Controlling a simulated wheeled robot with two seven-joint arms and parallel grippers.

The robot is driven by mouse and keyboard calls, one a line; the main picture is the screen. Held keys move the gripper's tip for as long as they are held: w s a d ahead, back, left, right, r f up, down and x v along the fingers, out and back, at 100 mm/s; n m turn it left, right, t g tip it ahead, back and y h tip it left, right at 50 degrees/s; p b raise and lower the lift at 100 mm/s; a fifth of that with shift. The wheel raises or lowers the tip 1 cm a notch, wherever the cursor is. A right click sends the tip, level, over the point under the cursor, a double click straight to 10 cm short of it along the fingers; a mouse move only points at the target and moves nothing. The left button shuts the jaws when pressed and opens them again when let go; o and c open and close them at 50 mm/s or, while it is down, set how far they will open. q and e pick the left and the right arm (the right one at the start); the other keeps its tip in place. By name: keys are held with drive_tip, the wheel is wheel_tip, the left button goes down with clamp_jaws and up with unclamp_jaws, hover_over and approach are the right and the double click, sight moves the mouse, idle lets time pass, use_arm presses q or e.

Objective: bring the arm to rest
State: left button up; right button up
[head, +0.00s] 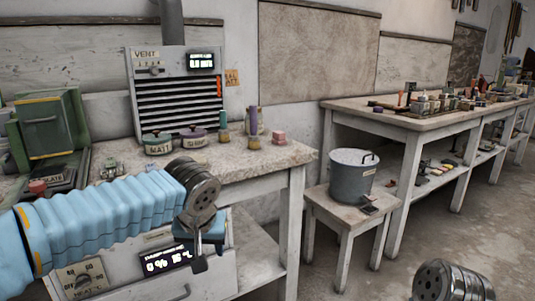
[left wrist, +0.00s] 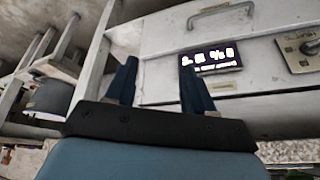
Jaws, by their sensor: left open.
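My left arm, in a blue ribbed sleeve, comes in from the left in the head view. Its gripper (head: 203,245) is in front of the white cabinet under the near bench, partly hidden behind its own metal wrist. In the left wrist view the two dark blue fingers (left wrist: 159,82) are spread apart with nothing between them. They are in front of a white drawer front with a lit display (left wrist: 211,57). A perforated metal part, apparently of my right arm, shows at the bottom right of the head view; the right gripper itself is not seen.
A grey bucket (head: 352,180) stands on a stool. A long cluttered table (head: 425,119) is behind it. Floor at right is clear.

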use_arm(q)
drive_tip(key=d+f+m+g+h, duration=0.1)
drive_tip(key=d+f+g+h, duration=0.15)
drive_tip(key=f, duration=1.35)
drive_tip(key=s+f+h, duration=0.1)
drive_tip(key=s+f, duration=0.3)
drive_tip(key=f, duration=0.4)
drive_tip(key=s+d+f+g+h, duration=0.1)
drive_tip(key=s+f, duration=0.3)
drive_tip(key=f, duration=0.4)
drive_tip(key=s+f+n+g+h, duration=0.1)
drive_tip(key=s+f, duration=0.3)
drive_tip(key=f, duration=0.5)
drive_tip(key=shift+d, duration=0.3)
drive_tip(key=shift+n+y, duration=0.35)
drive_tip(key=shift+n, duration=0.45)
drive_tip(key=s+a+f, duration=0.1)
drive_tip(key=s+f, duration=0.3)
drive_tip(key=s, duration=0.1)
drive_tip(key=s+a+f, duration=0.1)
drive_tip(key=s+f, duration=0.1)
drive_tip(key=shift+s+a, duration=0.25)
drive_tip(key=shift+a, duration=0.05)
